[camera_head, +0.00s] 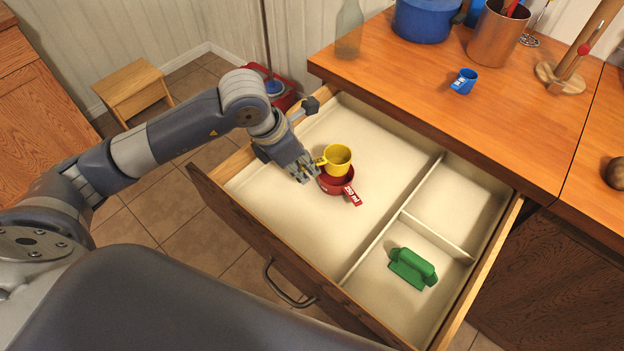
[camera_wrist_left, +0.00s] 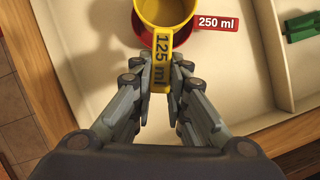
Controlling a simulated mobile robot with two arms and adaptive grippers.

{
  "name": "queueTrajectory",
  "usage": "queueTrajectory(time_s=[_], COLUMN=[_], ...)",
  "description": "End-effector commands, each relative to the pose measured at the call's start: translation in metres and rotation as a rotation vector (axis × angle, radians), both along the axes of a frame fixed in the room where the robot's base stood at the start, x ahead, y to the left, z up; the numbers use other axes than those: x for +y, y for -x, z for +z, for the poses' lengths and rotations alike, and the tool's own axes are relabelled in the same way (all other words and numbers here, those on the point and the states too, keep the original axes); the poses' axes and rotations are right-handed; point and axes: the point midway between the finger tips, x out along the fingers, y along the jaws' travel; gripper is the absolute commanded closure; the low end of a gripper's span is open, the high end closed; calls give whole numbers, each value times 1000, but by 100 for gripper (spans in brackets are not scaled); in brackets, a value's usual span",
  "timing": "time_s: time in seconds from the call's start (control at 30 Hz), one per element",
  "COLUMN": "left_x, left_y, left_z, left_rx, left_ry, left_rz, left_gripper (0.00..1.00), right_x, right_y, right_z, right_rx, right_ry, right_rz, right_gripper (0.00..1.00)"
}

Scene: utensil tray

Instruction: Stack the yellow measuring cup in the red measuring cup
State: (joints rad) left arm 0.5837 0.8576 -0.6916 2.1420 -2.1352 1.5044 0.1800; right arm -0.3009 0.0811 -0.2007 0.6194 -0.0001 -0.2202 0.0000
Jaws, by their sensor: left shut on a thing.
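The yellow measuring cup (camera_head: 337,157) is upright over the red measuring cup (camera_head: 336,184), which lies in the drawer's large left compartment. In the head view the yellow cup covers part of the red cup's opening; I cannot tell whether it rests inside it or is held just above. My left gripper (camera_head: 311,172) is shut on the yellow cup's handle, marked 125 ml (camera_wrist_left: 160,65) in the left wrist view. The red cup's 250 ml handle (camera_head: 352,196) points to the lower right, away from the gripper; it also shows in the wrist view (camera_wrist_left: 217,23). My right gripper is not in view.
The open drawer (camera_head: 400,217) has dividers on its right side. A blue measuring cup (camera_head: 464,81), a blue pot (camera_head: 424,20) and a copper container (camera_head: 497,35) stand on the counter. The drawer floor around the cups is clear.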

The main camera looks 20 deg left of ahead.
Motion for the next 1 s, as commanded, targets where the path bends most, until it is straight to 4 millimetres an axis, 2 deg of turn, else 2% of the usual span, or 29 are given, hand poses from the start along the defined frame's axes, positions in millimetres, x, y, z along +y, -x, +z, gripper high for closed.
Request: queueTrajectory(time_s=[0.27,0.43,0.87,0.9,0.97,1.0], left_x=[0,0,0,0,0,0], left_y=[1,1,0,0,0,0], left_z=[-26,-50,-59,-57,-57,-57], left_rx=[3,3,-1,-1,-1,-1], left_ry=[0,0,1,1,1,1], left_rz=[-2,-1,-3,-3,-3,-3], left_gripper=[100,100,100,79,66,66], right_x=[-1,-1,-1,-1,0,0], right_y=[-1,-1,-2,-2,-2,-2], right_z=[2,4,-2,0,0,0], right_rx=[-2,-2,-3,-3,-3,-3], right_ry=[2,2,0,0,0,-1], right_rz=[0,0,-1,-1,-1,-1], right_gripper=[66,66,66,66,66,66])
